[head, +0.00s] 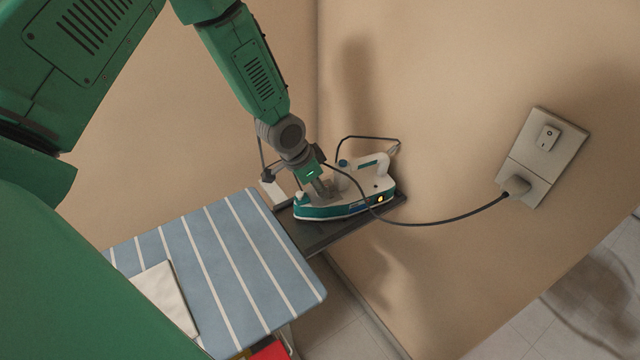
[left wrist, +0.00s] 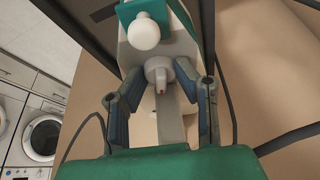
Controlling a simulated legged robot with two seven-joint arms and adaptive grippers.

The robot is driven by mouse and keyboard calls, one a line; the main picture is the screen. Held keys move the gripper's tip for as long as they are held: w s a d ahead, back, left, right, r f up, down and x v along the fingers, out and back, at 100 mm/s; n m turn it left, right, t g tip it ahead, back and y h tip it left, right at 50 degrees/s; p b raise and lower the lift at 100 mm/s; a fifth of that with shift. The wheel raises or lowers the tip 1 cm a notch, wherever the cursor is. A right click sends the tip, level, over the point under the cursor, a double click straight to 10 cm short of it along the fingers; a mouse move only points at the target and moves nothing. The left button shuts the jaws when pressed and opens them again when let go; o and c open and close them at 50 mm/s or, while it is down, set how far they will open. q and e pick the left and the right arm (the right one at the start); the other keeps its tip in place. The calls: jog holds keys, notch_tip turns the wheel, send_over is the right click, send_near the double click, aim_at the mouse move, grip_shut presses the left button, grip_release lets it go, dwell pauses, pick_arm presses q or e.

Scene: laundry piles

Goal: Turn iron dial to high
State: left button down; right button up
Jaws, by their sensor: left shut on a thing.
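The iron (head: 348,205), white above with a teal band, lies flat on a dark rest plate (head: 318,238) at the end of the ironing board. A small orange light glows on its side. My left gripper (head: 322,188) comes down onto the iron's top. In the left wrist view, the grey dial (left wrist: 158,72) with a small red mark sits between the fingers of the left gripper (left wrist: 160,84), which are shut on it. The dial's setting marks are too small to read. The dial is hidden by the gripper in the head view. My right gripper is out of view.
The blue striped ironing board (head: 235,265) carries a folded white cloth (head: 165,297). The iron's cord (head: 440,221) runs to a plug (head: 516,187) in the wall socket (head: 540,150). Walls stand close behind the iron. Washing machines (left wrist: 42,138) show in the left wrist view.

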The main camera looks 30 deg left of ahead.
pick_arm(q)
jog(key=m, duration=0.1)
jog(key=m+g+h, duration=0.1)
jog(key=m, duration=0.1)
jog(key=shift+s+a+f, duration=0.1)
jog(key=shift+s+f, duration=0.05)
jog(key=shift+f, duration=0.1)
jog(key=shift+m+h+b, duration=0.3)
jog(key=shift+m, duration=0.5)
jog(key=m+g+b, duration=0.2)
jog(key=m, duration=0.2)
jog(key=shift+f+b, duration=0.15)
jog(key=shift+b, duration=0.25)
jog(key=shift+m+g+h+b, duration=0.5)
jog(key=shift+m+b, duration=0.45)
jog(key=shift+m, duration=0.75)
jog(key=shift+r, duration=0.2)
jog(key=c, duration=1.5)
grip_release()
jog(key=shift+c, duration=0.2)
jog(key=shift+w, duration=0.2)
jog(key=shift+r, duration=0.1)
